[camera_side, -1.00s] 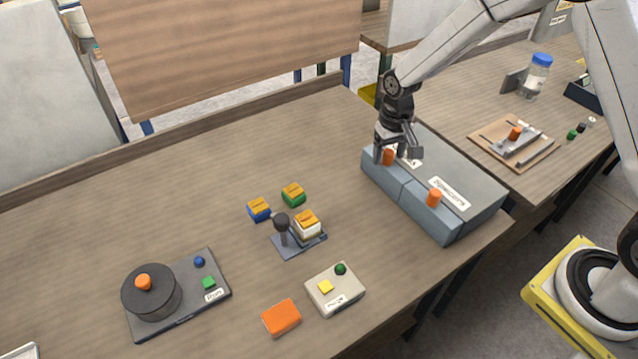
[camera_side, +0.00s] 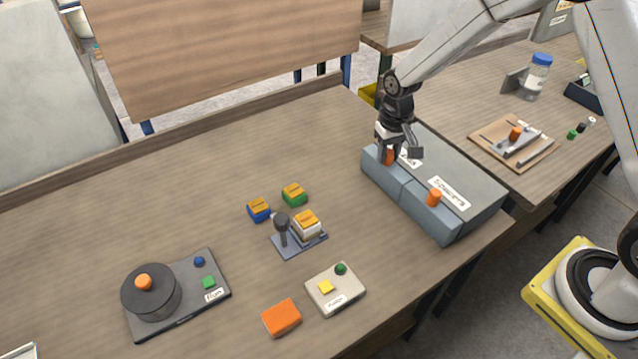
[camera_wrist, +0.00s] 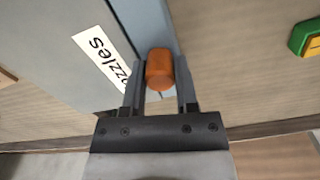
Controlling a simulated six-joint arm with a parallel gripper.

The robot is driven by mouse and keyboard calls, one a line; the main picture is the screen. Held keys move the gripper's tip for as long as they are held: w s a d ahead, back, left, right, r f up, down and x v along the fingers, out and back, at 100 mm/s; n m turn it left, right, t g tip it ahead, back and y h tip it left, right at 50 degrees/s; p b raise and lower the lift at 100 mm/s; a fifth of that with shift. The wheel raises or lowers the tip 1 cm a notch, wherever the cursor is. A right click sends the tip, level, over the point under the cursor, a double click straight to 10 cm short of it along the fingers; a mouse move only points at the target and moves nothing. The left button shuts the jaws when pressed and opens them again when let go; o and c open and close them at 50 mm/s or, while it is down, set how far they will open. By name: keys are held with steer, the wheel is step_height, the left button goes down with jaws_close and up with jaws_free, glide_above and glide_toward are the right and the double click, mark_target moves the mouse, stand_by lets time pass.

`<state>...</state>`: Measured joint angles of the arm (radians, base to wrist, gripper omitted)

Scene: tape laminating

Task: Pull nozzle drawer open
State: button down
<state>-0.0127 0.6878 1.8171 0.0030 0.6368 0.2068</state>
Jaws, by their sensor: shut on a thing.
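The nozzle drawer (camera_side: 377,170) is the back-left of two drawers in the grey-blue cabinet (camera_side: 478,201). It looks closed, level with the drawer beside it. Its label, partly reading "nozzles" (camera_wrist: 104,58), shows in the wrist view. My gripper (camera_side: 388,155) is over this drawer, its fingers on both sides of the orange knob (camera_wrist: 159,71) and shut on it. In the side view the knob is partly hidden by the fingers.
The second drawer (camera_side: 428,212) has its own orange knob (camera_side: 434,197). Several small coloured blocks and a grey stand (camera_side: 299,241) are on the table to the left. The table in front of the drawers is clear.

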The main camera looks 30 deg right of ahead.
stand_by(0.8)
steer(key=a, duration=1.2)
steer(key=shift+w, duration=0.1)
steer(key=shift+c, duration=1.8)
jaws_free()
step_height(320, 180, up, 8)
steer(key=shift+d, duration=0.1)
